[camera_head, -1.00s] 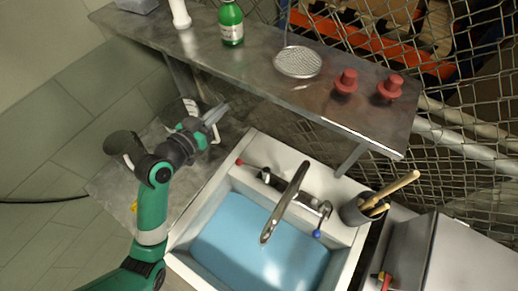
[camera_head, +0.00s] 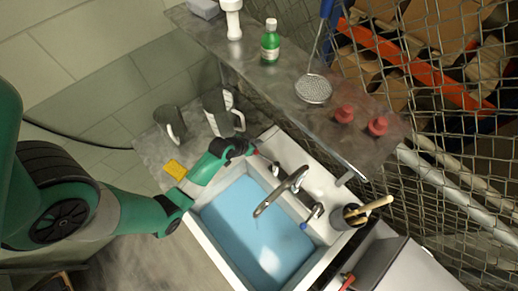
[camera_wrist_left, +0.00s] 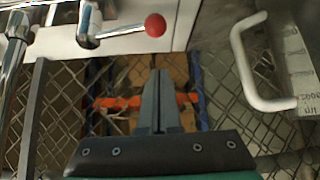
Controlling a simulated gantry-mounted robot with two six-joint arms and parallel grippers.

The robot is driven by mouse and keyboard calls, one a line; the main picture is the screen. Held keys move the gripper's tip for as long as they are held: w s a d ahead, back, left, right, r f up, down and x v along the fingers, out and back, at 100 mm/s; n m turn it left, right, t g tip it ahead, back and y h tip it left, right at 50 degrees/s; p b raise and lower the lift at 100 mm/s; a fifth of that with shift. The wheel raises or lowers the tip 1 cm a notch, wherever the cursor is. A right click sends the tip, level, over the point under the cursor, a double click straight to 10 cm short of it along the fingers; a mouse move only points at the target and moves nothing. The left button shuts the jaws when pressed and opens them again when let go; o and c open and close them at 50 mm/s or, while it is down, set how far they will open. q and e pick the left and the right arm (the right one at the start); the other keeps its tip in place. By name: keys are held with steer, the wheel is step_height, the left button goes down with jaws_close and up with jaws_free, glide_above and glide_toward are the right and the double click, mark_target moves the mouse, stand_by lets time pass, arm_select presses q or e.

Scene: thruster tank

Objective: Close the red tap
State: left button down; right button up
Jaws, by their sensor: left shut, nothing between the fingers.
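The red tap's lever ends in a red ball (camera_wrist_left: 155,25), which lies just ahead of my fingertips in the left wrist view, apart from them in the picture. Its chrome lever runs left to the tap body (camera_wrist_left: 90,25). My left gripper (camera_head: 250,148) is shut and empty at the sink's back left corner, and it also shows in the left wrist view (camera_wrist_left: 160,75). In the head view the gripper largely hides the red tap. The curved spout (camera_head: 275,202) hangs over the sink. I cannot tell whether water flows. My right gripper is not in view.
The white sink (camera_head: 222,249) holds blue water. A blue-ended tap (camera_head: 304,226) sits right of the spout. A metal shelf (camera_head: 285,85) hangs behind.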

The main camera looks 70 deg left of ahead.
mark_target(266, 159)
arm_select(q)
steer(key=b+x, duration=0.2)
steer(key=x, duration=0.4)
steer(key=s, duration=0.1)
steer(key=s+d+p, duration=0.1)
steer(key=s+p, duration=0.1)
steer(key=shift+s+d+f, duration=0.15)
steer(key=shift+s+d, duration=0.2)
steer(key=shift+d, duration=0.05)
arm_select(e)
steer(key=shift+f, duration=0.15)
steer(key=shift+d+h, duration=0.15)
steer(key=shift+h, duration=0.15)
